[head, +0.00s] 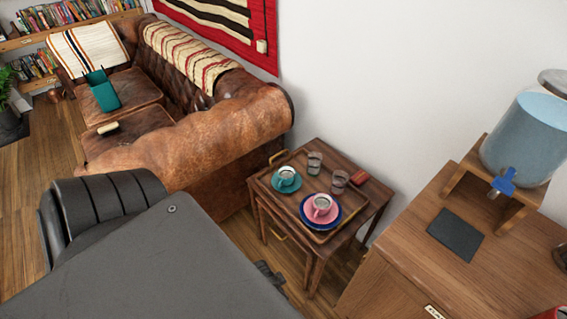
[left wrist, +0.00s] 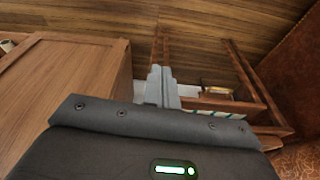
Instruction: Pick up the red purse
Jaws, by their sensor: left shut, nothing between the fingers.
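In the head view my dark arm covers the lower left, and the fingers are hidden. My right gripper is not in view.
The side table also holds two glasses (head: 314,163), a teal cup (head: 287,175) and a pink cup (head: 321,205) on a tray. A brown leather sofa (head: 215,130) stands left. A wooden cabinet (head: 480,265) with a blue water dispenser (head: 525,138) stands right.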

